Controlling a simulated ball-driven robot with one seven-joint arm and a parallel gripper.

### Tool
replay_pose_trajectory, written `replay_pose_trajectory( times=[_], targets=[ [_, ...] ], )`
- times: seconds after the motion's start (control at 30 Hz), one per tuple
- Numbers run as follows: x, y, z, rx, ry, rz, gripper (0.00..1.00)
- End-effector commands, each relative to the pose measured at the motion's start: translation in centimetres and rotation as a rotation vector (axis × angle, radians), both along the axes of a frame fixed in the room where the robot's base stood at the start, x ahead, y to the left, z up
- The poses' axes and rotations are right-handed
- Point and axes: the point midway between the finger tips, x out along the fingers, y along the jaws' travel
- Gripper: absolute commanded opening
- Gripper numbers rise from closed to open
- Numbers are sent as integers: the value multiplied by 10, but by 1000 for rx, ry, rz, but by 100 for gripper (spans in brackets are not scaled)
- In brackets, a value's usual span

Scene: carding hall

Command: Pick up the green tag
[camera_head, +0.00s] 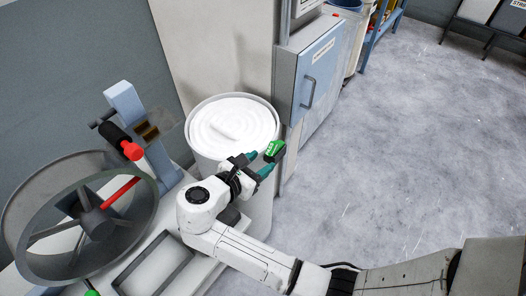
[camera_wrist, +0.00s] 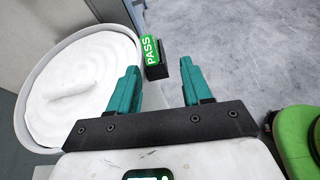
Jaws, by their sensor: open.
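The green tag (camera_head: 275,150) is a small bright green piece just past the fingertips of my gripper (camera_head: 264,163) in the head view. In the wrist view the tag (camera_wrist: 151,49) reads "PASS" in white and sits against a small black block (camera_wrist: 159,69). My gripper (camera_wrist: 160,72) has teal fingers spread apart, with nothing held between them. The tag lies beyond the fingertips, left of the middle of the gap. What supports the block is hidden.
A round white can (camera_head: 265,100) filled with white coiled sliver stands beside the gripper; its rim also shows in the wrist view (camera_wrist: 27,128). A pale blue cabinet (camera_head: 312,85) is behind. A spoked wheel (camera_head: 95,222) stands left. Open grey floor (camera_head: 400,140) lies right.

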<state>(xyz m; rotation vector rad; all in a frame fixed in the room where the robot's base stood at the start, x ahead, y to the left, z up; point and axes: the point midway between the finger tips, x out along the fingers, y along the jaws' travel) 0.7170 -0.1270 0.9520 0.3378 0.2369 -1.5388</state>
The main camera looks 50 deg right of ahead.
Motion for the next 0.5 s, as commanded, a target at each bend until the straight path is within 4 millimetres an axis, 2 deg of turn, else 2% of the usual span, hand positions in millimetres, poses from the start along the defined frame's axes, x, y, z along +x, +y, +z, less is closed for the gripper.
replay_pose_trajectory(
  times=[0.13, 0.23, 0.5],
  targets=[
    [9, 3, 9, -54, 51, 27, 49],
    [10, -1, 10, -68, 65, 29, 49],
    [11, -38, -1, -68, 67, 30, 49]
  ],
)
